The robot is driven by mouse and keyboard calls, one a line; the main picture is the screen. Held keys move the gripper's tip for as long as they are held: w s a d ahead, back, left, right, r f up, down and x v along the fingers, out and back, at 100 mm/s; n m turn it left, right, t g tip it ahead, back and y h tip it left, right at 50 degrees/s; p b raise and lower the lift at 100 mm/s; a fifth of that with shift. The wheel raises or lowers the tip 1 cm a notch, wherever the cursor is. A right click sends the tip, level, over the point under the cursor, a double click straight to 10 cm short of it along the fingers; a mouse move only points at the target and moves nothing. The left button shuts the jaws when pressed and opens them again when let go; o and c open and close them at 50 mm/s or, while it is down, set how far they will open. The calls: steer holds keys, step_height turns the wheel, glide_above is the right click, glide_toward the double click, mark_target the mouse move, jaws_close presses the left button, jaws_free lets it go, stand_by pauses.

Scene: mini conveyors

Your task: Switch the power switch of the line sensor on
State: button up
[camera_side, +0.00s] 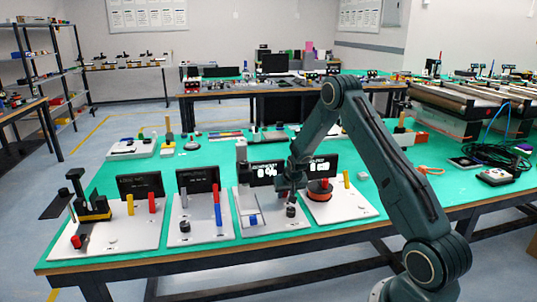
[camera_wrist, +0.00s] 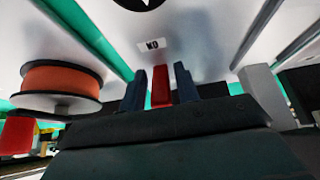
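In the side view my gripper (camera_side: 288,190) is low over the right part of a white panel (camera_side: 250,220) with a lit display (camera_side: 263,172), which reads a percentage; I take this panel for the line sensor.
An orange spool (camera_wrist: 60,85) stands close on the left in the wrist view, on the neighbouring panel; it also shows in the side view (camera_side: 320,189). A grey post (camera_wrist: 262,92) is at the right. A black knob (camera_side: 291,211) sits in front of my gripper.

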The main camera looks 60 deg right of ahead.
steer(key=shift+o, duration=0.4)
steer(key=v, duration=1.3)
steer(key=shift+r, duration=0.35)
steer(key=shift+s+a, duration=0.15)
